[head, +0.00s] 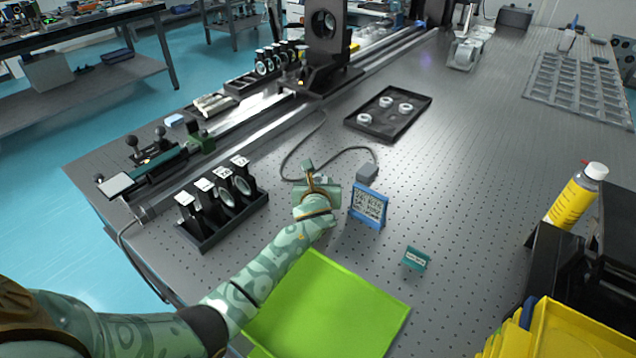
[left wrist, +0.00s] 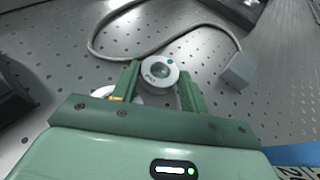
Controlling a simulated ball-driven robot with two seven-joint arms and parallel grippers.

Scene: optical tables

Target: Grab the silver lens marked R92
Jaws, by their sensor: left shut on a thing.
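Another pale ring (left wrist: 112,92) lies partly hidden by the left finger. The held lens is hidden in the head view. My right gripper is not in view.
A black tray (head: 372,125) holds several silver rings. A rack (head: 206,244) of upright lenses stands left of my arm. A blue sign (head: 369,222), a small green sign (head: 416,259) and a green mat (head: 330,310) are close by. A grey cable (left wrist: 92,42) curves beyond the fingers.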

